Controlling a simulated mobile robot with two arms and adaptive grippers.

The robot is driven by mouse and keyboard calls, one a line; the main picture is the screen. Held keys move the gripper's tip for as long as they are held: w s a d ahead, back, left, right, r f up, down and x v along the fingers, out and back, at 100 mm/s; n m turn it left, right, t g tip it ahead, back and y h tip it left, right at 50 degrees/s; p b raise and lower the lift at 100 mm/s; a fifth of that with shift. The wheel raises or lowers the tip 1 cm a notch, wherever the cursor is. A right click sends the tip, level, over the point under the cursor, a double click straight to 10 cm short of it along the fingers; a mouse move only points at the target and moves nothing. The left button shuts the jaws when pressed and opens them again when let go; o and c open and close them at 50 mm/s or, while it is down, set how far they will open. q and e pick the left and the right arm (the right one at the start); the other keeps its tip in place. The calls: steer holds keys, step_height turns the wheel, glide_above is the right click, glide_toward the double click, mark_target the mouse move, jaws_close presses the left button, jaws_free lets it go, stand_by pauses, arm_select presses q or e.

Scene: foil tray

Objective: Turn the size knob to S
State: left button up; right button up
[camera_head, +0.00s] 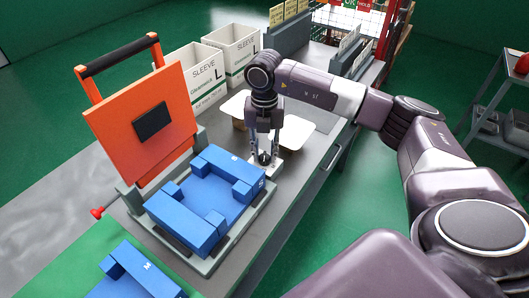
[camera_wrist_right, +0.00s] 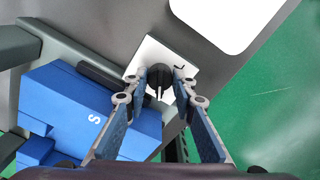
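A black size knob (camera_wrist_right: 160,82) with a white pointer line sits on a small white plate (camera_wrist_right: 149,50) marked L at its upper right in the right wrist view. The pointer line runs toward the bottom of that view. In the head view the knob (camera_head: 264,158) is at the bench, right of the blue fixture. My right gripper (camera_head: 264,156) points straight down with one finger on each side of the knob. Its fingers are spread, and I see no clear contact with the knob. My left gripper is not in view.
The blue fixture (camera_head: 215,192), marked M and S, stands beside the knob. An orange hinged lid (camera_head: 144,110) stands raised behind it. White sleeve boxes (camera_head: 232,45) marked L and a pale tray (camera_head: 296,133) are farther back. Another blue block (camera_head: 137,275) lies at the front.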

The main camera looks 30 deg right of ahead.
mark_target(265, 155)
steer(key=o, duration=0.4)
steer(key=shift+o, duration=0.2)
step_height(265, 155, up, 12)
steer(key=shift+s, duration=0.1)
stand_by(0.7)
